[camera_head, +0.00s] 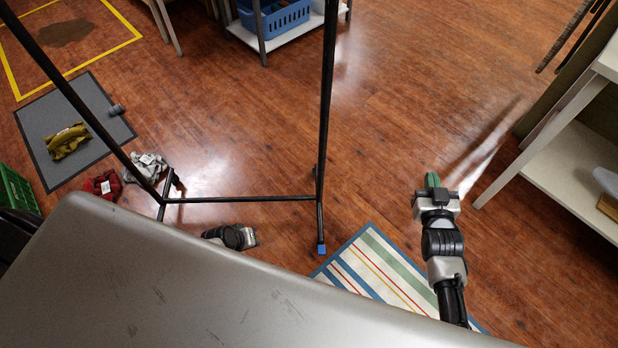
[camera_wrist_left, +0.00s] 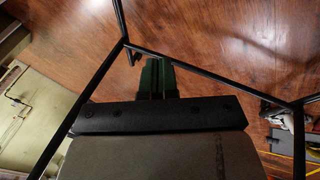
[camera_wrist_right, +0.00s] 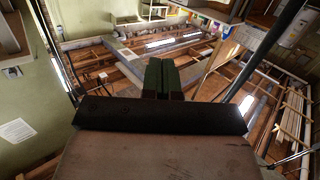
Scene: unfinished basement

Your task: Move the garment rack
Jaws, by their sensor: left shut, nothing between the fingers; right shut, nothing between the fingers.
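The garment rack is a black metal frame; its right post (camera_head: 326,100) and low crossbar (camera_head: 240,199) stand in front of me in the head view. The right foot ends in a blue cap, and the rack's top is out of frame. Its black bars also cross the left wrist view (camera_wrist_left: 210,74). My left gripper (camera_wrist_left: 157,78) is shut and empty, with rack bars around it in that picture; contact cannot be told. In the head view, only part of the left arm shows, near the crossbar. My right gripper (camera_head: 432,181) is shut and empty, right of the rack.
A striped rug (camera_head: 375,268) lies right of the rack's foot. A grey mat (camera_head: 95,85) and crumpled cloths (camera_head: 103,185) lie left. Yellow tape (camera_head: 105,52) marks floor at the upper left. A white shelf (camera_head: 570,165) stands right. Open wood floor lies beyond the rack.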

